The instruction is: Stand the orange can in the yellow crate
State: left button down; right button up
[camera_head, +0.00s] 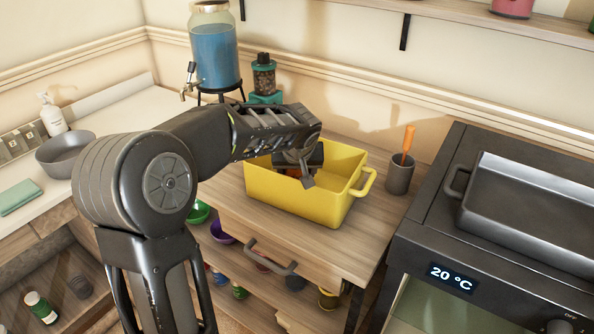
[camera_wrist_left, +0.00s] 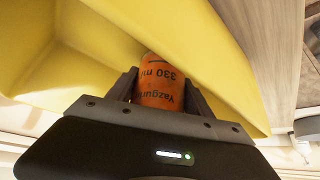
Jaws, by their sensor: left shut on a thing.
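The yellow crate (camera_head: 290,199) stands on the wooden counter in the head view, its handle on the right end. My left gripper (camera_head: 300,172) reaches down into the crate from the left. In the left wrist view the left gripper (camera_wrist_left: 160,98) is shut on the orange can (camera_wrist_left: 160,82), with a finger on each side of it. The yellow walls of the crate (camera_wrist_left: 225,60) surround the can there. The can's lower end is hidden, so I cannot tell whether it touches the crate floor. Only a sliver of the can shows in the head view. My right gripper is not in view.
A grey cup (camera_head: 399,176) with an orange-handled tool stands right of the crate. A blue drink dispenser (camera_head: 214,55) and a dark grinder-like jar (camera_head: 264,75) stand behind it. A black oven (camera_head: 490,240) with a grey pan (camera_head: 530,205) is at the right.

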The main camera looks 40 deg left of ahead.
pick_arm(q)
jog(key=shift+f, duration=0.1)
jog(key=shift+c, duration=2.1)
grip_release()
jog(key=shift+d+r, duration=0.1)
jog(key=shift+r, duration=0.25)
jog(key=v, duration=1.1)
jog(key=shift+r, duration=0.2)
jog(key=shift+s+d, duration=0.15)
